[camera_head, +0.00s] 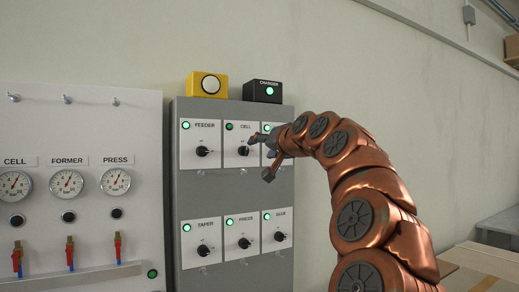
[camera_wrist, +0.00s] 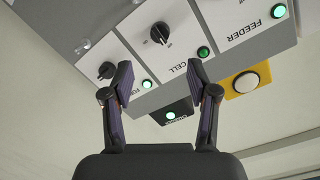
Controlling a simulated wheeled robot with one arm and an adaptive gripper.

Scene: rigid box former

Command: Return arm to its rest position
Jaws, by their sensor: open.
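My gripper (camera_head: 268,158) is at the end of my copper arm, in front of the upper right part of the grey switch panel (camera_head: 233,192). In the wrist view my gripper (camera_wrist: 168,80) has its two dark fingers spread apart with nothing between them. The CELL knob (camera_head: 243,150) is just left of the gripper in the head view; it also shows in the wrist view (camera_wrist: 161,33). The gripper and arm hide the knob at the upper right in the head view, but that knob (camera_wrist: 106,70) shows in the wrist view beside one finger. I cannot tell whether the finger touches it.
A yellow box with a white button (camera_head: 207,85) and a black CHARGER box (camera_head: 263,91) stand on the panel. A white gauge board (camera_head: 85,130) with red-handled valves is at left. Boxes lie at lower right (camera_head: 480,262).

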